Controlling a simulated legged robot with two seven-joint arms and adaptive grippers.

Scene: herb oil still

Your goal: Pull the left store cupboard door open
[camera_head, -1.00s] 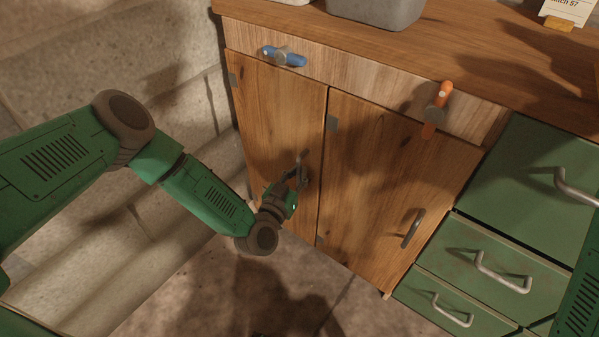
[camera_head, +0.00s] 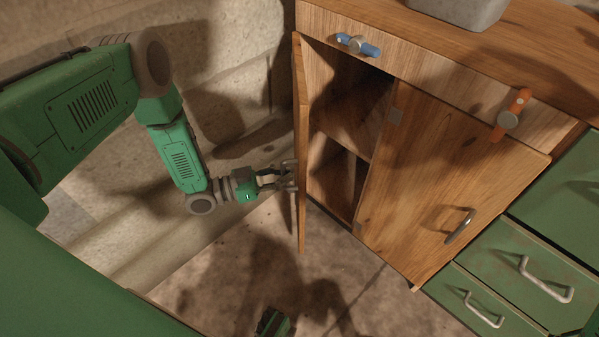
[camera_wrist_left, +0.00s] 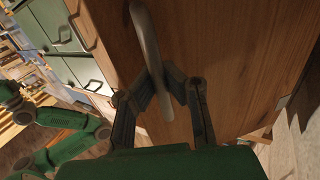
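The left store cupboard door (camera_head: 301,130) stands swung wide open, seen almost edge-on in the head view. Its wooden outer face (camera_wrist_left: 240,50) fills much of the left wrist view. My left gripper (camera_head: 292,174) is at the outer side of the door. In the left wrist view its two fingers (camera_wrist_left: 160,82) close in on both sides of the curved metal handle (camera_wrist_left: 148,45), which runs between them. The opened compartment (camera_head: 345,120) shows a shelf and looks empty.
The right cupboard door (camera_head: 430,180) is shut, with a dark handle (camera_head: 460,226). Blue (camera_head: 357,45) and orange (camera_head: 511,115) turn-handles sit on the panel above. Green drawers (camera_head: 520,265) stand at the right. A stone wall (camera_head: 220,60) lies left of the door.

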